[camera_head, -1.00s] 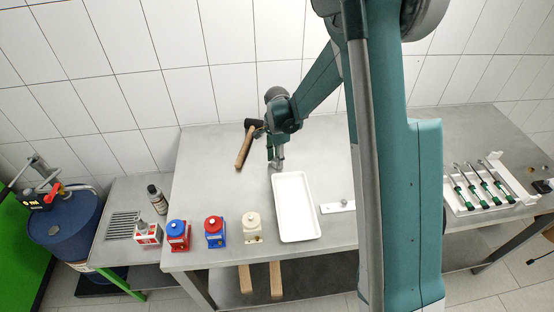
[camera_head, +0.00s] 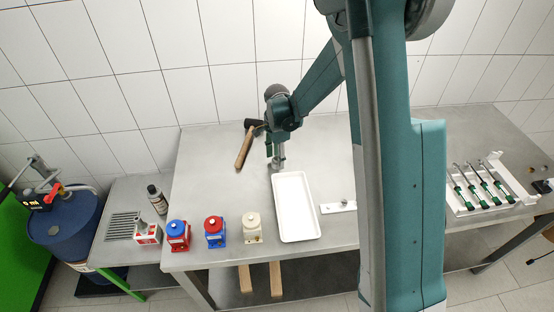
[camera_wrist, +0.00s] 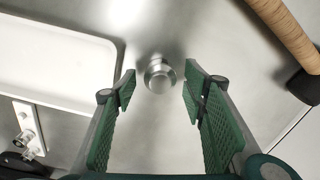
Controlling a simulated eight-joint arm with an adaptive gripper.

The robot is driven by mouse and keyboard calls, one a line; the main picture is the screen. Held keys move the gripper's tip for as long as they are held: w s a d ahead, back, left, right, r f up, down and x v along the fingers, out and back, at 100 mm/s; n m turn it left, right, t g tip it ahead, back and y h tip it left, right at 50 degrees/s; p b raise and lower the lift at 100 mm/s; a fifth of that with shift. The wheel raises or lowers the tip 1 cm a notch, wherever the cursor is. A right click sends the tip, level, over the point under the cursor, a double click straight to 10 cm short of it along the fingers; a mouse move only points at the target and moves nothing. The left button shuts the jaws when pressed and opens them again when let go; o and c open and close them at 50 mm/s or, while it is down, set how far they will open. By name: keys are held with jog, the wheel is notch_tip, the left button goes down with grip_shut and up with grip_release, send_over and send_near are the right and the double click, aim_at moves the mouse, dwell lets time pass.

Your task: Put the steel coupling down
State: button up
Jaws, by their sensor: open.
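The steel coupling (camera_wrist: 160,76) is a small round shiny metal piece. In the wrist view it stands on the bench between and just beyond my fingertips, apart from both green pads. My gripper (camera_wrist: 160,88) is open, with one pad on each side of it. In the head view my gripper (camera_head: 277,160) points down at the bench just behind the white tray, and the coupling (camera_head: 277,169) shows small below it.
The white tray (camera_head: 296,177) lies close in front of my gripper. A mallet (camera_head: 245,150) lies to the left. Red, blue and cream pumps (camera_head: 214,232) line the front edge. A white plate with fittings (camera_head: 338,207) lies right of the tray. A screwdriver rack (camera_head: 490,185) stands far right.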

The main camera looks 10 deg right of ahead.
notch_tip(320, 180, up, 11)
dwell(0.6)
dwell(0.6)
jog(key=shift+r, duration=0.1)
jog(key=s+d+r+n+t, duration=0.1)
jog(key=s+d+r+n, duration=0.2)
jog(key=s+r, duration=0.4)
jog(key=s+d+r+n+t, duration=0.2)
jog(key=s+d+r+n, duration=0.1)
jog(key=s+r, duration=0.45)
jog(key=s+d+r+n+t, duration=0.1)
jog(key=s+n, duration=0.3)
jog(key=s, duration=0.6)
jog(key=s+d+r+n+t, duration=0.2)
jog(key=s+d+n+t, duration=0.1)
jog(key=s, duration=0.8)
jog(key=shift+d+n, duration=0.5)
jog(key=shift+n, duration=0.5)
jog(key=shift+s, duration=0.1)
jog(key=shift+f, duration=0.1)
